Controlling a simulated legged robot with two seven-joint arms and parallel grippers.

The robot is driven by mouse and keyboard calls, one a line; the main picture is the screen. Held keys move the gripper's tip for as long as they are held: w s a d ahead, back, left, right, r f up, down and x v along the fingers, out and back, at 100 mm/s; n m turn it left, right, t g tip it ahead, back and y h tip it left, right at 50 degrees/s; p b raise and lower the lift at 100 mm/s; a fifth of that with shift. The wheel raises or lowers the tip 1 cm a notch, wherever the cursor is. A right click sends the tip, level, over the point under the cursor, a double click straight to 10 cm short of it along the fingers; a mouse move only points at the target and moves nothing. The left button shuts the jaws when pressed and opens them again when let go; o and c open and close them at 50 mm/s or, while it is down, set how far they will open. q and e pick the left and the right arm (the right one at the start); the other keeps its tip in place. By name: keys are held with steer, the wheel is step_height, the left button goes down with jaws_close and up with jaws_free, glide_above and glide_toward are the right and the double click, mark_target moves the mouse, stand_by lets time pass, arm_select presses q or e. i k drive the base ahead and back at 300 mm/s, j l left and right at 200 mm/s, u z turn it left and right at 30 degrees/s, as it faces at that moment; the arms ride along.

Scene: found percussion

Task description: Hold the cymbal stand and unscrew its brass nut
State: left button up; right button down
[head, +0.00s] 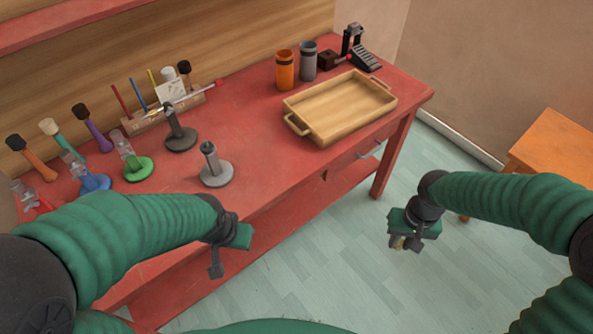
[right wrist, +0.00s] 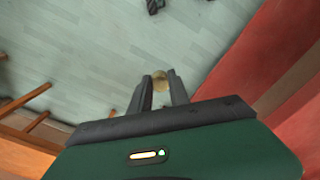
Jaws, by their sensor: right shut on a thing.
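My right gripper (head: 404,243) hangs over the floor, to the right of the table. It is shut on a small round brass piece, which looks like the brass nut (right wrist: 160,79), between the fingertips in the right wrist view. A grey stand (head: 215,172) with a round base and short post stands upright near the table's front edge; it may be the cymbal stand. A darker similar stand (head: 180,138) is behind it. No cymbal is seen. My left gripper (head: 217,262) is in front of the table edge, apart from the grey stand; its jaw opening is unclear.
A wooden tray (head: 328,137) with handles, an orange cup (head: 286,70) and a grey cup (head: 308,61) stand on the red table's right half. Green (head: 139,170) and blue (head: 94,183) stands and several mallets are at left. An orange stool (head: 556,145) is at right.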

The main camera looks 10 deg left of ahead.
mark_target(217, 173)
steer(key=i+l+u, duration=0.1)
steer(key=i+u, duration=0.15)
steer(key=u, duration=0.2)
steer(key=i+l+u, duration=0.15)
steer(key=u, duration=0.3)
steer(key=i+l+u, duration=0.25)
steer(key=u, duration=0.2)
steer(key=i+l+u, duration=0.1)
steer(key=l+u, duration=0.2)
steer(key=u, duration=0.15)
steer(key=i+l+u, duration=0.1)
steer(key=l+u, duration=0.6)
steer(key=u, duration=0.15)
